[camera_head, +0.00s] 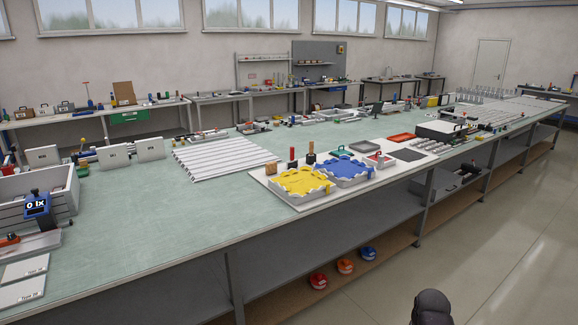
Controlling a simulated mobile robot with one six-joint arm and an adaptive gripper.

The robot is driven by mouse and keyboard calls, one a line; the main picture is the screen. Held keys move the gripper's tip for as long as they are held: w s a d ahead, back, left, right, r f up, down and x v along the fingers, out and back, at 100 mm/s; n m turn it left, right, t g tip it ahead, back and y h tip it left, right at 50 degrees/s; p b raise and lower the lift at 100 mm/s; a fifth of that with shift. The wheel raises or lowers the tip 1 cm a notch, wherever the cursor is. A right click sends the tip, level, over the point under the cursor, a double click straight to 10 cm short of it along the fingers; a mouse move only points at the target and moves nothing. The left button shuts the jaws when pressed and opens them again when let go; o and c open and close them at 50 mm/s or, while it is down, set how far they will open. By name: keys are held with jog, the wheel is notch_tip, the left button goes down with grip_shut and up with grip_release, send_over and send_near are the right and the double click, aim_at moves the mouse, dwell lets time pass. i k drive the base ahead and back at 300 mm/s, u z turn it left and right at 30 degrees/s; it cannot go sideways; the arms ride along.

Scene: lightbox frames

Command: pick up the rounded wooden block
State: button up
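I cannot single out a rounded wooden block with certainty at this size. Small brown blocks (26,113) sit on the back left bench near an upright brown panel (124,93). A dark rounded part at the bottom edge seems to be mine. No gripper fingers show.
The long green-topped table (150,240) fills the middle. A ribbed white panel (222,157) lies on it. A blue device reading "0 lx" (37,205) stands at left. Red, orange and blue helmets (345,266) sit on the lower shelf. Floor (500,240) at right is clear.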

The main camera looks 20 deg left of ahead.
aim_at(271, 167)
jog(key=z, duration=0.1)
jog(key=i, duration=1.85)
jog(key=u, duration=0.9)
jog(key=i, duration=0.75)
jog(key=u, duration=0.45)
